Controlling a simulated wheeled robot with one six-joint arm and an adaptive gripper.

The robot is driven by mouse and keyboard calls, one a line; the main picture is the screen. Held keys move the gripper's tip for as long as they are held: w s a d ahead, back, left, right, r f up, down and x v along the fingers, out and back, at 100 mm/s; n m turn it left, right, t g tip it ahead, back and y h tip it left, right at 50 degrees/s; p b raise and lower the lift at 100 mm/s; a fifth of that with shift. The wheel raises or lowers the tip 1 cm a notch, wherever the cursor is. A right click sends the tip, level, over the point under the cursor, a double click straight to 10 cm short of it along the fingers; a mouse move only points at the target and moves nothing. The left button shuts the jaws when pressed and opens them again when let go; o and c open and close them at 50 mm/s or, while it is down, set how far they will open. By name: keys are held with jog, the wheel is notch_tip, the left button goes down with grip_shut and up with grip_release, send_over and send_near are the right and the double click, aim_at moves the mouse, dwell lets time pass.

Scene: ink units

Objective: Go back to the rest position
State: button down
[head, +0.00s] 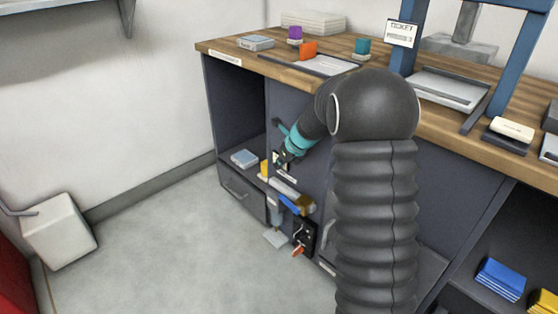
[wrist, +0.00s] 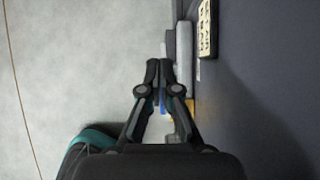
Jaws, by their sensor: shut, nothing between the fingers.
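My gripper (wrist: 160,66) is shut and empty in the wrist view, its two fingertips together over the pale floor beside the dark cabinet front. In the head view my gripper (head: 283,160) is small and partly hidden by my dark, ribbed arm. It is low in front of the cabinet (head: 310,150), just above a grey cylinder-like part (head: 284,187). In the wrist view a grey bar (wrist: 184,50) lies just right of the fingertips. I cannot tell whether the fingers touch anything.
A wooden counter (head: 230,50) tops the cabinet and holds a purple block, an orange piece and a teal block. A blue part (head: 289,204) and a black panel with an orange handle (head: 301,238) project from the front.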

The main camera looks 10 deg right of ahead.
jog(key=shift+w+a+r, duration=0.15)
jog(key=shift+w+r, duration=0.1)
jog(key=shift+r, duration=0.25)
